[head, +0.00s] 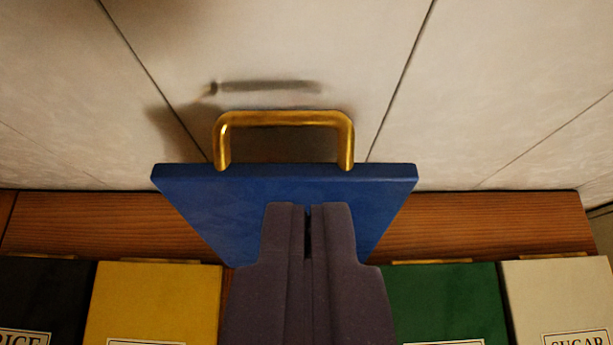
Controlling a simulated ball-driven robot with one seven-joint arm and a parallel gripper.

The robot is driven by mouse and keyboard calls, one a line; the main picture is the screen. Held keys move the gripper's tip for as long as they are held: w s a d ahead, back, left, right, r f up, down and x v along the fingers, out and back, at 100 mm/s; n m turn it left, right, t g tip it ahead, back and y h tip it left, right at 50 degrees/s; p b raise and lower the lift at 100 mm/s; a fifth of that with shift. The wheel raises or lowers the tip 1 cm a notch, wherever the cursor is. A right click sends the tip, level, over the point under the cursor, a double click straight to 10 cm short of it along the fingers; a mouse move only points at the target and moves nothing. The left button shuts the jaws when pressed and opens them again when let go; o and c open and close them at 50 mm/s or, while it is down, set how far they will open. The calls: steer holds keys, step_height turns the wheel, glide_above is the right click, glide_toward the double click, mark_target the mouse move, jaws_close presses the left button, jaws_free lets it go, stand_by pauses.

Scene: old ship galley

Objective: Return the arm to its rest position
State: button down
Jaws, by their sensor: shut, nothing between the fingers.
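My gripper (308,207) is shut and empty, with its dark fingers together at the lower middle of the head view. Just beyond its tips is a blue panel (283,180) with a brass loop handle (285,118) on its far edge. The fingers cover part of the blue panel, and I cannot tell whether they touch it. The rest of my arm is not in view.
A wooden shelf (110,215) runs across behind the containers. A black container (45,290) and a yellow one (155,295) stand left of my gripper. A green container (447,295) and a cream one marked SUGAR (555,290) stand right. A pale panelled wall (500,80) lies beyond.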

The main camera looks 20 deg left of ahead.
steer(key=d+r+m+t+h+b, duration=0.1)
steer(key=d+r+t+h+b, duration=0.1)
steer(key=d+r+b, duration=0.6)
steer(key=s+d+r+m+t+h+b, duration=0.1)
steer(key=s+d+r+b, duration=0.3)
steer(key=s+r+b, duration=0.4)
steer(key=s+d+r+m+t+h+b, duration=0.1)
steer(key=s+d+r+b, duration=0.3)
steer(key=s, duration=1)
step_height(320, 180, up, 4)
steer(key=m+t+b, duration=0.1)
steer(key=b, duration=0.4)
steer(key=shift+s+m, duration=0.15)
steer(key=shift+m, duration=0.15)
steer(key=shift+a+f, duration=0.1)
steer(key=shift+f, duration=0.05)
